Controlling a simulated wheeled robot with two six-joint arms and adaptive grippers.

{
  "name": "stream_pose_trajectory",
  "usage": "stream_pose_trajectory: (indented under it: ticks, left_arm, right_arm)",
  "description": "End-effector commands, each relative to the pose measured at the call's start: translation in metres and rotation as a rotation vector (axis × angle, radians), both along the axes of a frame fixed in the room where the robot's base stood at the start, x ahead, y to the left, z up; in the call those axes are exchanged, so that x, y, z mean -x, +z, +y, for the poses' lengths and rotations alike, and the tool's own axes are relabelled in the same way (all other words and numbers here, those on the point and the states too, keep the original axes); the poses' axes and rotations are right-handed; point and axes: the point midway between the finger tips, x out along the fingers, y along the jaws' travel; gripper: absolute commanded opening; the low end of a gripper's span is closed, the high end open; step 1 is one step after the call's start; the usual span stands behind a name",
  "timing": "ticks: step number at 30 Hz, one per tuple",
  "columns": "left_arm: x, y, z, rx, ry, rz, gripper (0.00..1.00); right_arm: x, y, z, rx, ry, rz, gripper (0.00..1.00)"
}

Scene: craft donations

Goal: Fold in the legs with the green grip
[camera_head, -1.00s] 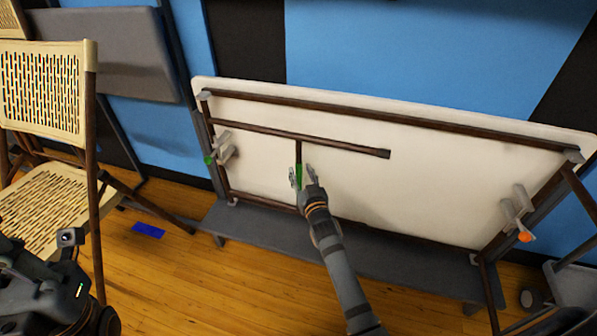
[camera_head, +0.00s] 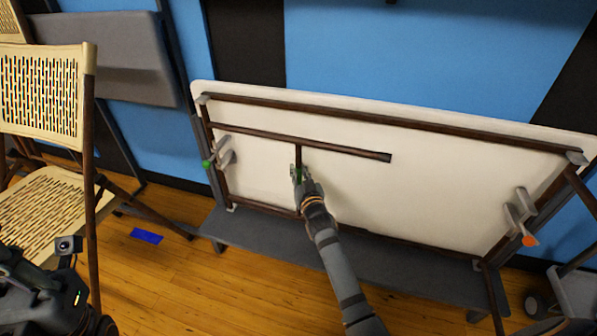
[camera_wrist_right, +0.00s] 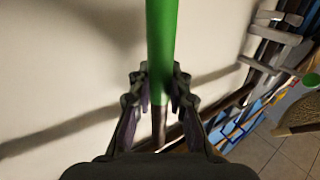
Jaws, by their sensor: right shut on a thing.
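A folding table lies on its side on a grey bench, its white underside (camera_head: 420,180) facing me. A dark brown T-shaped leg set (camera_head: 340,147) shows at its left half, and its stem carries the green grip (camera_wrist_right: 161,45). My right gripper (camera_head: 298,172) is shut around this grip and hides much of it in the head view. In the wrist view its fingers (camera_wrist_right: 160,88) press on both sides of the green sleeve. The other leg set (camera_head: 582,190) juts out at the right end. My left gripper is at the lower left edge, its fingers unclear (camera_head: 45,275).
A grey clip with a green tip (camera_head: 224,155) sits at the table's left end, one with an orange tip (camera_head: 520,218) at the right. The grey bench (camera_head: 260,240) runs below. A tan folding chair (camera_head: 45,195) stands left; a blue patch (camera_head: 146,236) lies on the floor.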

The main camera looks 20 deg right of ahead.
Motion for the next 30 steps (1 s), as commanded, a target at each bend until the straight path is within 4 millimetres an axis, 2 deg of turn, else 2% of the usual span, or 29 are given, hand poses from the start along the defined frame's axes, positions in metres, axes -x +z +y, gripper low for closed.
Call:
stream_pose_trajectory:
  ticks: [14, 19, 25, 26, 30]
  left_arm:
    - [0.000, -0.001, 0.000, 0.000, 0.000, 0.001, 0.00]
    - [0.000, -0.005, 0.000, -0.001, 0.001, 0.001, 0.00]
    - [-0.001, -0.004, 0.000, -0.002, 0.002, 0.003, 0.00]
    - [-0.001, -0.004, 0.000, -0.002, 0.002, 0.003, 0.00]
    - [-0.001, -0.004, 0.000, -0.002, 0.002, 0.003, 0.00]
  right_arm:
    - [0.000, -0.001, -0.001, 0.001, 0.000, 0.001, 0.00]
    - [-0.011, -0.001, -0.009, 0.005, -0.001, 0.000, 0.00]
    - [-0.011, -0.001, -0.009, 0.003, -0.001, 0.002, 0.00]
    - [-0.011, -0.001, -0.009, 0.003, -0.001, 0.002, 0.15]
    - [-0.011, -0.001, -0.008, 0.002, -0.001, 0.002, 0.34]
